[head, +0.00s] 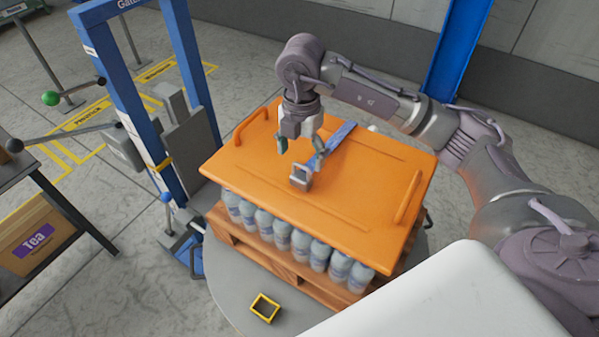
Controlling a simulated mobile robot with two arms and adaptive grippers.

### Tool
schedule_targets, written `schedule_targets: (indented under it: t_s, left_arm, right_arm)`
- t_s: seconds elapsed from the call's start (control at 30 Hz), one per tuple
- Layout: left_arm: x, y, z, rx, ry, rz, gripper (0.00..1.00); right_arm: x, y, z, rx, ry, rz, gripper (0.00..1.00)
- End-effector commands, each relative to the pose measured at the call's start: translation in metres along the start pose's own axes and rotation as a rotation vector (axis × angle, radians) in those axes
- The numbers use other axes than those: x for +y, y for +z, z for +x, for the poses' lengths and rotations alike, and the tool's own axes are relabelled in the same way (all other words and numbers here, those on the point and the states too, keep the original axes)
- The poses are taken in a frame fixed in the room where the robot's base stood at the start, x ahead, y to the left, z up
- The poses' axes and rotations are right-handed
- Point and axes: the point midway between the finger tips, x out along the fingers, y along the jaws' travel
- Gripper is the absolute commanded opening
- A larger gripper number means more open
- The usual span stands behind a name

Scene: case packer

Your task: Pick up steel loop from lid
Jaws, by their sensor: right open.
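The steel loop (301,178) is a small grey metal piece lying on the orange lid (235,165), near its middle. A blue strap (343,135) lies across the lid behind it. My right gripper (300,150) points down over the lid, just behind and above the steel loop. Its fingers are apart, with nothing seen between them. I cannot tell whether one finger touches the strap beside it. My left gripper is not in view.
The lid has raised orange handles at its left and right (409,197) ends. It covers several bottles (298,243) on a wooden pallet (260,262) over a grey round base. A yellow frame (265,307) lies in front. A blue post frame (135,95) stands at left.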

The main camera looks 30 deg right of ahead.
Motion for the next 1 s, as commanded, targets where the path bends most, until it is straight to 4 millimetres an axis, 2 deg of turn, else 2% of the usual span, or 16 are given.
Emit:
schedule_targets:
  t_s: [0.17,0.33,0.5,0.7,0.97,1.0]
  left_arm:
    - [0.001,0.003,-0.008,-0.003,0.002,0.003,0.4]
    - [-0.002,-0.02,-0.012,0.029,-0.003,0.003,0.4]
    - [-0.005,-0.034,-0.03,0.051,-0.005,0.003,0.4]
    - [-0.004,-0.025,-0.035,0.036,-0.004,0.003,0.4]
    - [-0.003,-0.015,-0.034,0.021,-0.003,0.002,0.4]
    - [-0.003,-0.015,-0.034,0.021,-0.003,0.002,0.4]
  right_arm:
    - [0.0,0.0,0.026,0.001,-0.002,0.0,0.81]
    - [0.0,0.001,0.036,0.0,-0.002,0.001,0.81]
    - [-0.001,0.004,0.057,0.002,-0.006,0.001,0.81]
    - [0.001,0.005,0.083,0.0,0.0,-0.001,0.81]
    - [0.001,0.005,0.086,0.0,0.0,-0.001,0.81]
    - [0.001,0.005,0.086,-0.001,0.0,-0.001,0.75]
